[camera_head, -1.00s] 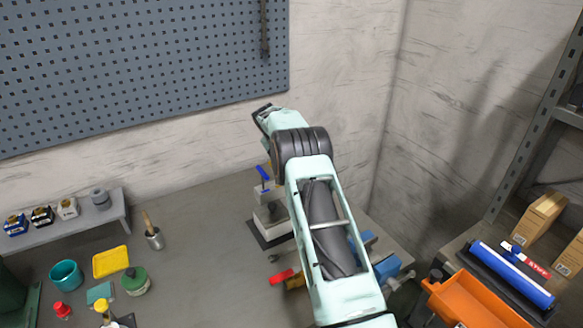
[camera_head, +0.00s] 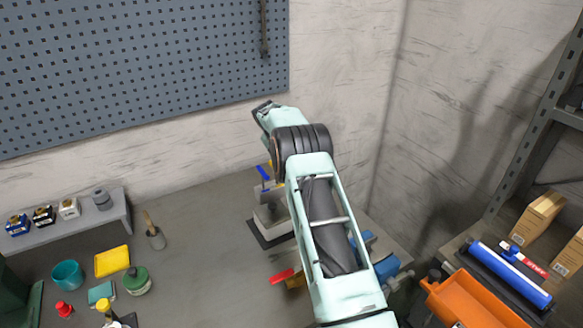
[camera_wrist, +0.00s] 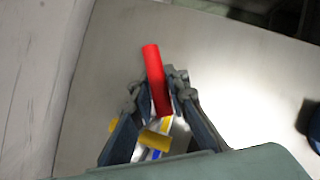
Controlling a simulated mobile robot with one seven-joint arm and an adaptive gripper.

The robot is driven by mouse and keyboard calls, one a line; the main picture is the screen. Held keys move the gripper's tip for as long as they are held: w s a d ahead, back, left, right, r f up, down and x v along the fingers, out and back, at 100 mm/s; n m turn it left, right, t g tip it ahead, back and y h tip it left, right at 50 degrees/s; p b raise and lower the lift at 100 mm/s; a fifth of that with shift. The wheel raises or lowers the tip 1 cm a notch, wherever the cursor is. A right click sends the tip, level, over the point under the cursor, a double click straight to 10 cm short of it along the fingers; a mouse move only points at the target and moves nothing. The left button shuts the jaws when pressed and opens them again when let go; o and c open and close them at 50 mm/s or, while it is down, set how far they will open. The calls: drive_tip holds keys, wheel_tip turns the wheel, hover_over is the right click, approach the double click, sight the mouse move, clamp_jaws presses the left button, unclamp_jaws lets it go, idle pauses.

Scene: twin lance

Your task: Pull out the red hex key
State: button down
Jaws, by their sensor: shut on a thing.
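The red hex key (camera_wrist: 157,80) shows as a thick red bar handle in the wrist view, lying between the two fingers. My gripper (camera_wrist: 155,88) is shut on this handle. Below it in the wrist view are a yellow handle (camera_wrist: 153,138) and a bit of blue (camera_wrist: 153,154), partly hidden by the fingers. In the head view a blue T-handled key (camera_head: 264,174) stands upright at a pale block stand (camera_head: 270,214) with a dark base. My arm hides part of the stand, and the gripper and red key cannot be made out there.
A red-handled tool (camera_head: 281,276) lies on the bench in front of the stand. A pegboard (camera_head: 140,70) hangs on the wall behind. At right are an orange bin (camera_head: 475,300) and a shelf post (camera_head: 535,125). The bench centre (camera_head: 200,240) is clear.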

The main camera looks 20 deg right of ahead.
drive_tip(key=shift+r+p, duration=2.1)
drive_tip(key=shift+r, duration=0.9)
drive_tip(key=shift+s+f, duration=0.1)
